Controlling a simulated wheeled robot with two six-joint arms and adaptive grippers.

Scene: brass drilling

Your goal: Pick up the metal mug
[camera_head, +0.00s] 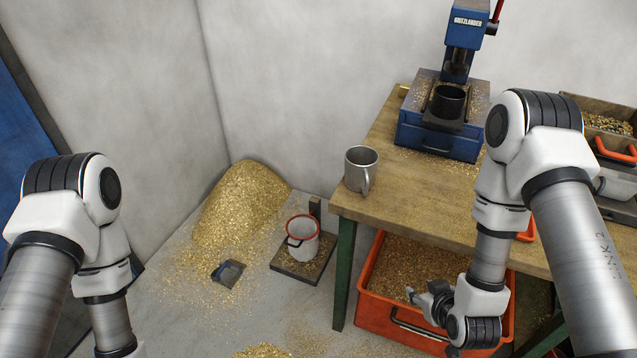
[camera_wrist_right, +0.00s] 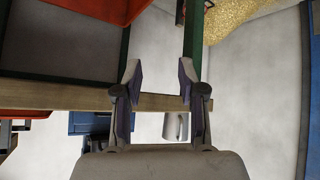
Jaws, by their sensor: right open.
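The metal mug (camera_head: 359,172) is a plain grey cup. It stands upright on the left front corner of the wooden workbench (camera_head: 400,190), its handle toward the front right. In the right wrist view, the mug (camera_wrist_right: 176,127) appears upside down beyond the bench edge, partly hidden by a finger. My right gripper (camera_head: 428,298) is open and empty, in front of the bench, over the orange crate and lower than the mug in the head view. Its spread fingers (camera_wrist_right: 160,75) show in the wrist view. My left arm is at the left; its gripper is out of frame.
A blue drill press (camera_head: 440,130) with a black cup stands behind the mug. The orange crate (camera_head: 405,320) of shavings is under the bench. Bench space right of the mug is clear.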

